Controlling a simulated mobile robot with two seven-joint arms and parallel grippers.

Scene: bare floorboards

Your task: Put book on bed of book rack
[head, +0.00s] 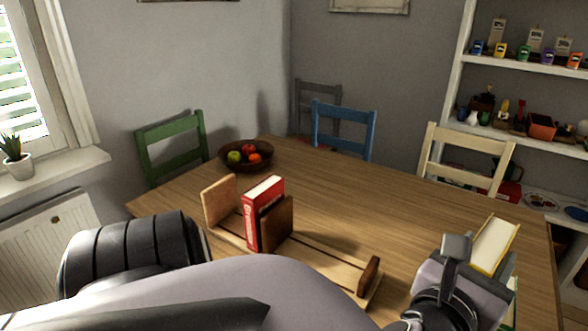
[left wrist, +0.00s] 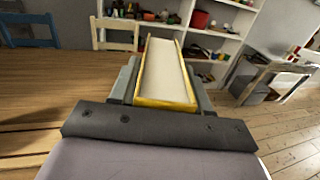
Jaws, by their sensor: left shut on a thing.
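A yellow book (head: 495,246) with pale page edges is held at the right end of the table. It also shows in the left wrist view (left wrist: 165,75), upright between my fingers. My left gripper (head: 482,266) is shut on this book, to the right of the rack and apart from it. The wooden book rack (head: 325,264) stands on the table, with a slatted bed, a left end panel, a dark middle divider and a small right end piece. A red book (head: 263,205) stands in it against the divider. The bed right of the divider is bare. My right gripper is not in view.
The wooden table (head: 380,210) has free room behind the rack. A fruit bowl (head: 243,164) stands at its far left. Green (head: 170,145), blue (head: 343,130) and cream (head: 467,155) chairs stand around it. A white shelf unit (head: 530,70) is at the back right.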

